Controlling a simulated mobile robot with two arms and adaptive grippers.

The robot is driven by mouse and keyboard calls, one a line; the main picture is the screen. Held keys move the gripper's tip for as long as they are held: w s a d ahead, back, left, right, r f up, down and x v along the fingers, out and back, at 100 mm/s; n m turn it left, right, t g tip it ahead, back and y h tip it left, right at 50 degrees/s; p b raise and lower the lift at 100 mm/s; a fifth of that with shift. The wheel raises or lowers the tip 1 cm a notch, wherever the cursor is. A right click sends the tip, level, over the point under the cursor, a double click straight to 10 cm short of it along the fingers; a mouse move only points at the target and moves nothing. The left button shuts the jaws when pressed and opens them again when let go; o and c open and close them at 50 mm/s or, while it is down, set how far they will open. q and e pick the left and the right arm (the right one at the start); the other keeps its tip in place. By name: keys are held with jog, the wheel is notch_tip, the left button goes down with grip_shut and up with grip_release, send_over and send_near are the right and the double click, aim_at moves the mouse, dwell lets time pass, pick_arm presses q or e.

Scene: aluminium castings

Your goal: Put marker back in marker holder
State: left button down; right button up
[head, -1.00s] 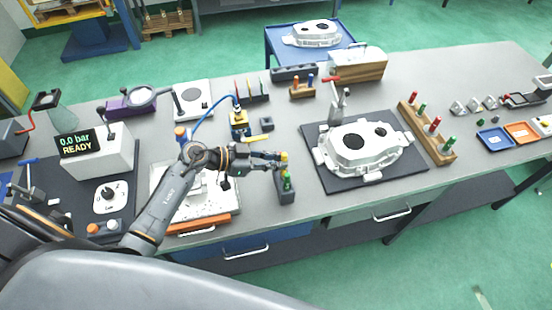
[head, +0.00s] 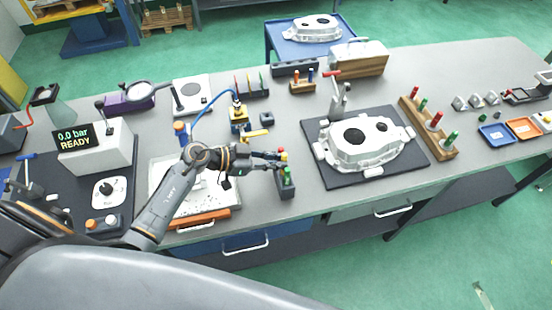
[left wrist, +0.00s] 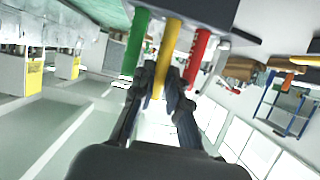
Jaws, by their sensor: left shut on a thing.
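The dark marker holder (head: 287,191) stands near the front edge of the bench in the head view. A green marker (head: 287,174) stands upright in it. My left gripper (head: 279,160) is at the holder, shut on the yellow marker (head: 283,153). In the left wrist view the yellow marker (left wrist: 168,45) is between the fingers (left wrist: 162,82), lined up between the green marker (left wrist: 137,42) and the red marker (left wrist: 197,55), against the dark holder (left wrist: 205,10). I cannot tell how deep the yellow marker sits. My right gripper is not in view.
A white casting (head: 358,146) lies on a dark mat (head: 345,182) right of the holder. A white tray with an orange-handled tool (head: 203,218) lies to the left. A yellow bar-shaped thing (head: 256,133) lies behind my gripper. Bench between holder and mat is clear.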

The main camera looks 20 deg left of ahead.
pick_arm(q)
jog(key=shift+f+b, duration=0.4)
jog(key=shift+f, duration=0.6)
jog(key=c, duration=1.3)
grip_release()
jog(key=shift+r, duration=0.1)
jog(key=shift+o, duration=0.2)
jog(key=v, duration=1.2)
jog(key=shift+s, duration=0.1)
